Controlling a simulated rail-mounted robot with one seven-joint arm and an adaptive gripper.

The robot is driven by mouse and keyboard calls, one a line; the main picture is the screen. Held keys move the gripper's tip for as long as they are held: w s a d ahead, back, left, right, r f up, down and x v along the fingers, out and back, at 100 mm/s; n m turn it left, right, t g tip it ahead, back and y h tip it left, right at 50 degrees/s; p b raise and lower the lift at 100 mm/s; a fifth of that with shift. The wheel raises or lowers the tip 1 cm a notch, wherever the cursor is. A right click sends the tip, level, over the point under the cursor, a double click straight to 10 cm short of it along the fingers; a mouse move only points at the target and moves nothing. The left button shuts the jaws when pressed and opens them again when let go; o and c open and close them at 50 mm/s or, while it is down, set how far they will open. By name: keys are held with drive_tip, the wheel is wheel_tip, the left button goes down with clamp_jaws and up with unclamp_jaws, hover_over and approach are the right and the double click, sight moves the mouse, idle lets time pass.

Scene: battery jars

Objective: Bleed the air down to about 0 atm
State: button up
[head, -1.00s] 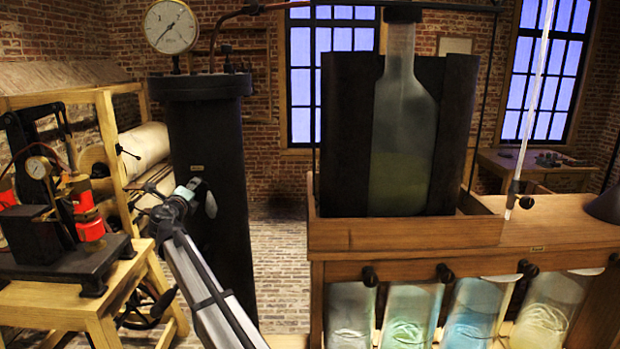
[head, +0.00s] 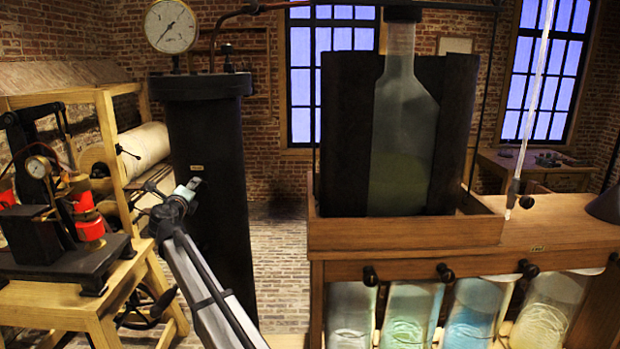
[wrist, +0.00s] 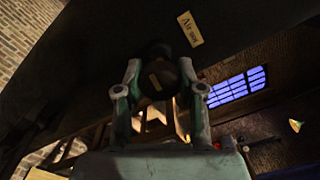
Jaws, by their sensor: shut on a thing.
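A tall black iron cylinder (head: 208,150) stands left of centre in the head view. A round white pressure gauge (head: 170,27) sits on its top, with its needle pointing down and to the left; its figures are too small to read. My gripper (head: 190,188) is at the cylinder's front side, below a small brass plate (head: 197,168). In the wrist view my gripper (wrist: 158,78) has its two pale green fingers on either side of a dark round knob (wrist: 157,80), shut on it. A tag (wrist: 190,29) beside the knob seems to read "Air out".
A wooden stand (head: 70,296) with a black and red apparatus is at the left. A wooden bench (head: 400,233) at the right holds a large glass bottle (head: 402,140), with several glass jars (head: 412,312) beneath. Brick floor (head: 280,265) lies open between.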

drive_tip(key=m+b, duration=0.3)
drive_tip(key=m, duration=0.1)
drive_tip(key=shift+w+f+b, duration=0.1)
drive_tip(key=shift+f+b, duration=0.05)
drive_tip(key=shift+b, duration=0.2)
drive_tip(key=shift+m+b, duration=0.7)
drive_tip(key=shift+m, duration=0.4)
drive_tip(key=shift+r+m, duration=0.25)
drive_tip(key=shift+m, duration=0.05)
